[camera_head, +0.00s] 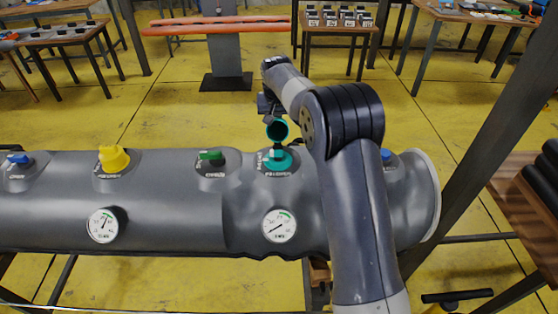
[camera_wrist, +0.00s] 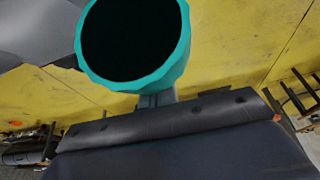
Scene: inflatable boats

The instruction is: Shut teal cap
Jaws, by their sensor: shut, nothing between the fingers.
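The teal cap (camera_head: 284,138) stands open above its teal valve (camera_head: 276,161) on the grey inflatable tube, its dark hollow facing the head camera. In the wrist view the teal cap (camera_wrist: 183,55) is large and close, with its dark inside showing. My gripper (camera_head: 268,105) is just behind and above the cap in the head view, small and dark. In the wrist view my gripper (camera_wrist: 155,100) shows shut, with the fingertips partly hidden by the cap. It holds nothing. Whether the fingers touch the cap I cannot tell. The valve is out of sight in the wrist view.
The grey inflatable tube (camera_head: 160,215) lies across the front, with a yellow cap (camera_head: 114,158), a green valve (camera_head: 211,156), blue valves and two gauges (camera_head: 279,226). A dark metal post (camera_head: 480,120) stands at right.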

